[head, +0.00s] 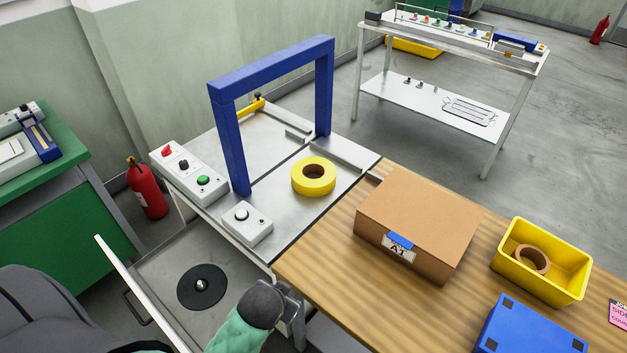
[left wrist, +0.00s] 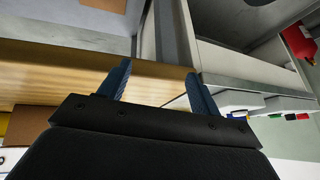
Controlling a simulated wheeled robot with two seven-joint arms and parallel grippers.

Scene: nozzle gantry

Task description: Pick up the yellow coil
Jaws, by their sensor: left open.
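The yellow coil (head: 298,179), a thick ring with a brown inner core, lies flat on the metal table (head: 295,212), just right of the blue gantry frame (head: 226,140). Nothing covers it in the head view. It does not show in the left wrist view. My left gripper (head: 291,298) is low at the front, near the wooden table's front left corner, well short of the coil. In the left wrist view its two blue fingers (left wrist: 162,88) are apart with nothing between them. My right gripper is in neither view.
A cardboard box (head: 440,212), a yellow bin (head: 505,262) with a brown ring (head: 547,259) and a blue box (head: 528,325) stand on the wooden table (head: 330,255). A white button box (head: 244,223) sits left of the coil. An open drawer (head: 155,270) juts out below.

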